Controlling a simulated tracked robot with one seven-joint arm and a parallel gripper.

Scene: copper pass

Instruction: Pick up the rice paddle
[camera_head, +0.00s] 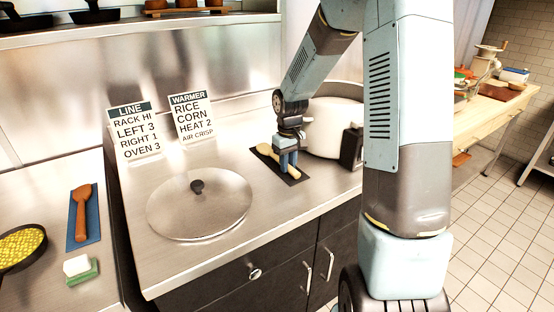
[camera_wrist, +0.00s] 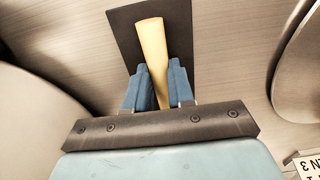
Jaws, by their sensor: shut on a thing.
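The rice paddle (camera_head: 265,150) is pale yellow wood and lies over a dark mat (camera_head: 293,178) on the steel counter, beside the white rice warmer. My gripper (camera_head: 287,165) points down over the mat with its blue fingers around the paddle. In the wrist view the paddle (camera_wrist: 152,50) runs between the two blue fingers (camera_wrist: 158,85), which are shut on it. One end of it reaches out past the fingertips over the dark mat (camera_wrist: 181,20). I cannot tell whether the paddle touches the mat.
The white round warmer (camera_head: 335,128) stands close to the right of my gripper. A round steel lid (camera_head: 200,205) with a dark knob lies to the left. Two sign cards (camera_head: 191,118) stand behind it. A brown wooden spoon (camera_head: 81,212) lies on a blue mat at far left.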

